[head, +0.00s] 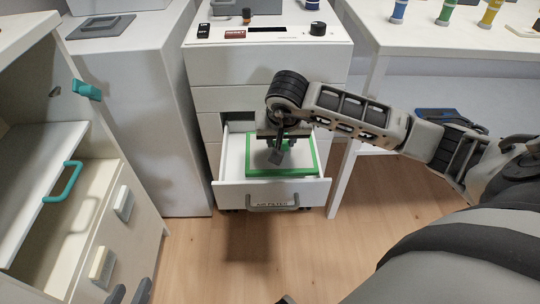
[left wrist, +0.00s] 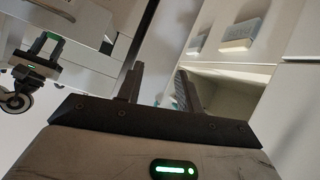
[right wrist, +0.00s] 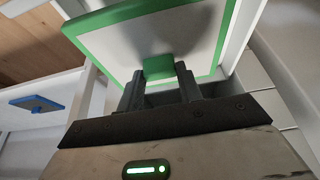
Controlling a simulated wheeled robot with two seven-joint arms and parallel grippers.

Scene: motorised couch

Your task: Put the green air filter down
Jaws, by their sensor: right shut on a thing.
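The green air filter (head: 255,172), a pale panel with a green frame, lies roughly level inside the open drawer (head: 228,190) of the white cabinet. I cannot tell whether it touches the drawer floor. My right gripper (head: 277,150) is over it, its arm coming in from the right. In the right wrist view the filter (right wrist: 118,17) fills the top, and my right gripper (right wrist: 160,75) is shut on its green tab (right wrist: 158,66). My left gripper (left wrist: 158,85) is open and empty, its fingers apart, in the left wrist view.
A blue-framed panel (head: 437,115) lies on the shelf under the right-hand table (head: 440,50). Several coloured bottles stand on that table. A cabinet with a teal handle (head: 63,182) stands open at left. The wooden floor (head: 210,255) before the drawer is clear.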

